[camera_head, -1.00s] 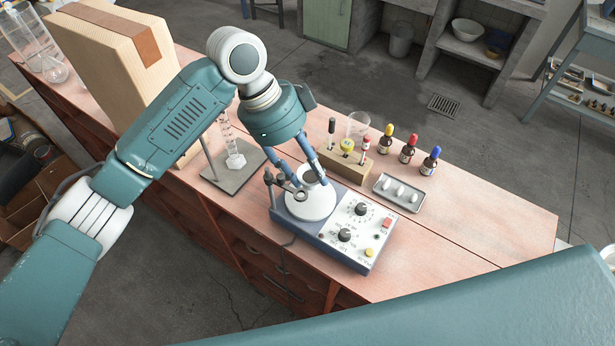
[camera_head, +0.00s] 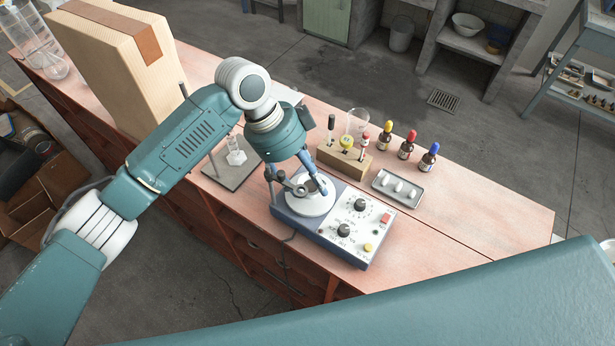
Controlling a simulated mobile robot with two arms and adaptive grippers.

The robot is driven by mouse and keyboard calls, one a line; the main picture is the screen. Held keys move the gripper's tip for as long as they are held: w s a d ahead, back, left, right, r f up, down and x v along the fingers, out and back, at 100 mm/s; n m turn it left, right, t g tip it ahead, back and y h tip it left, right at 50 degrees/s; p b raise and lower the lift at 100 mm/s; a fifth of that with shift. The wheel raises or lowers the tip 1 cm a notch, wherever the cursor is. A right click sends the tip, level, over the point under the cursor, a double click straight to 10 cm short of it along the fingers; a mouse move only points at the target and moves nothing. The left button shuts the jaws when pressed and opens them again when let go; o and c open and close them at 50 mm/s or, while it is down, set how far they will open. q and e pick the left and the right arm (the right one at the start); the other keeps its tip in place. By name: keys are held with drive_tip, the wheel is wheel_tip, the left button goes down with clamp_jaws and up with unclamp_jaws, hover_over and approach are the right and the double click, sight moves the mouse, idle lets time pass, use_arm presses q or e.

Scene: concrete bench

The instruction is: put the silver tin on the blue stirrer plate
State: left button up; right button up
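The blue stirrer plate (camera_head: 285,213) stands on the bench, with a round white top (camera_head: 309,208) and a control panel with knobs. My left gripper (camera_head: 317,182) points down over the white top, its fingertips close to it. From this angle the fingers overlap, so their opening is unclear. I cannot make out the silver tin clearly; a small grey shape by the fingertips may be part of it, but the fingers and a dark clamp ring (camera_head: 299,190) crowd that spot. My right gripper is out of view.
A wooden block with vials (camera_head: 345,160), several dropper bottles (camera_head: 407,146) and a grey tray with white pieces (camera_head: 401,190) stand behind the plate. The bench's right end is clear.

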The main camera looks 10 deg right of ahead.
use_arm(q)
drive_tip(key=b+v, duration=0.2)
drive_tip(key=v, duration=1)
drive_tip(key=shift+b, duration=0.3)
